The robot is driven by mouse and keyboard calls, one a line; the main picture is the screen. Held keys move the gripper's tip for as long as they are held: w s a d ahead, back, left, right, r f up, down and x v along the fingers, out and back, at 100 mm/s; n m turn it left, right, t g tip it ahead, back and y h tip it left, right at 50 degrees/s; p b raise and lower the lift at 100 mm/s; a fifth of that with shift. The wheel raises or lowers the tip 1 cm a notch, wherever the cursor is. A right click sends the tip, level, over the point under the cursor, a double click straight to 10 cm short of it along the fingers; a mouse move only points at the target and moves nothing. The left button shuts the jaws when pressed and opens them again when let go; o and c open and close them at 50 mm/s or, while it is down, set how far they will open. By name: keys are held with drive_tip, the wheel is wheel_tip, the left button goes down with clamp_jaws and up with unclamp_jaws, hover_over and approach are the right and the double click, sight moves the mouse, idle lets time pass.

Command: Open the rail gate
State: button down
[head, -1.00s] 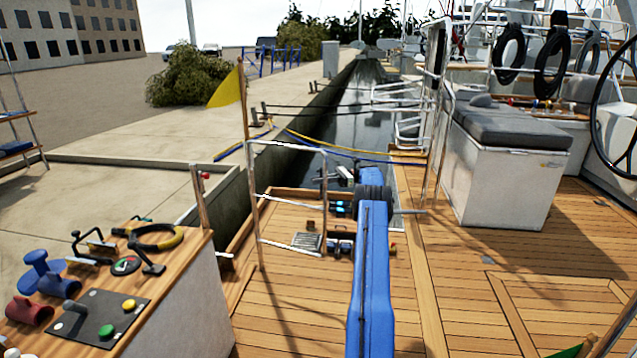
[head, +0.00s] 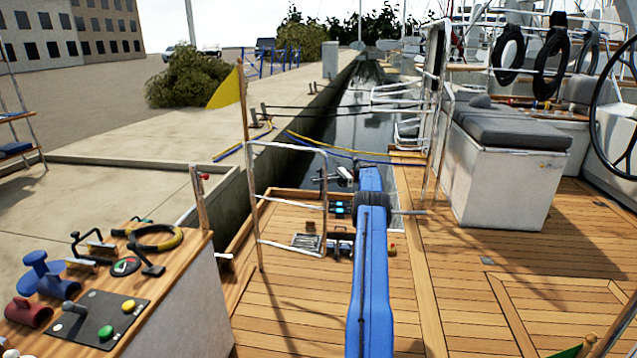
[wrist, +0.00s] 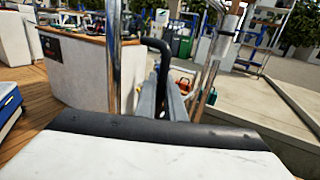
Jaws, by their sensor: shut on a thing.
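The rail gate (head: 287,147) is an upright frame of silver tube, left of my arm in the head view. In the wrist view the grey fingers of my gripper (wrist: 170,98) are close together at a dark curved bar (wrist: 155,46), shut on part of the gate. The exact contact is hidden.
A wooden-topped console (head: 175,262) with controls stands at front left. A grey-cushioned bench (head: 508,185) stands at right, with open teak deck (head: 465,285) before it. A stone quay (head: 120,195) and dark water (head: 350,135) lie beyond.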

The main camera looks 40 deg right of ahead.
drive_tip(key=shift+r, duration=0.1)
idle(0.6)
drive_tip(key=c, duration=1.9)
unclamp_jaws()
drive_tip(key=shift+o, duration=0.2)
drive_tip(key=shift+a, duration=0.1)
